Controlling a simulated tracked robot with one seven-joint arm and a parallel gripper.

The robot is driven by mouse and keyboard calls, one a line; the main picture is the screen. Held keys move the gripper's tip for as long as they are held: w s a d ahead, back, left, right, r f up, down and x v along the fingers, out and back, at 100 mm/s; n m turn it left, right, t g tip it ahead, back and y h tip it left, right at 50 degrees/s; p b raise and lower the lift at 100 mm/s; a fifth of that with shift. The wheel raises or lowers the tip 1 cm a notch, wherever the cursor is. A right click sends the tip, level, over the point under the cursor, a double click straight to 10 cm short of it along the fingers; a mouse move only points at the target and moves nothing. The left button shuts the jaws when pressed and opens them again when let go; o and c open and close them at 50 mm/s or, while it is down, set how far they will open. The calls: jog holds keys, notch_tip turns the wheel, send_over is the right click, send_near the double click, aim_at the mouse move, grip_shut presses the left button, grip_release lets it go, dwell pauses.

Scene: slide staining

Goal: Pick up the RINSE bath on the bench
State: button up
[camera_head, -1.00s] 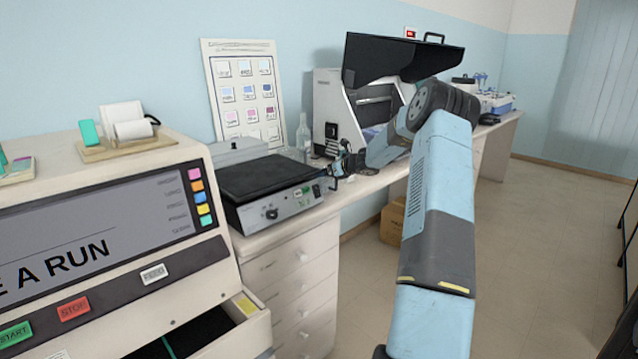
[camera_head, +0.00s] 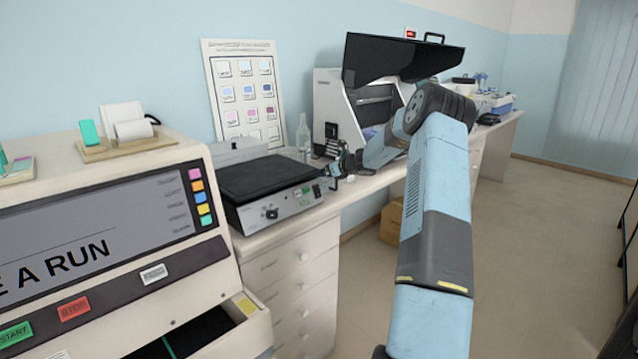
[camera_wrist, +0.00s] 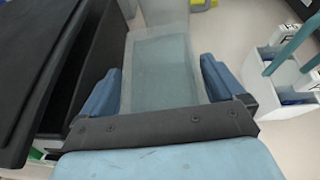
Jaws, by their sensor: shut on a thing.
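A clear, see-through glass bath (camera_wrist: 160,80) stands between the blue fingers of my gripper (camera_wrist: 162,90) in the wrist view. The fingers press on its left and right sides. No RINSE label is readable on it. In the head view my gripper (camera_head: 338,170) is small and dark, at bench height just right of the black-topped heating plate (camera_head: 265,178). The bath cannot be made out clearly there. I cannot tell whether it touches the bench.
The plate's black edge (camera_wrist: 35,70) is close on the left in the wrist view. White holders with blue contents (camera_wrist: 285,85) stand at the right. A clear bottle (camera_head: 303,135) and a grey-white cabinet (camera_head: 325,95) stand behind. An open drawer (camera_head: 235,325) juts out at front left.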

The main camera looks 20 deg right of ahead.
jog(key=shift+r, duration=0.1)
jog(key=c, duration=0.5)
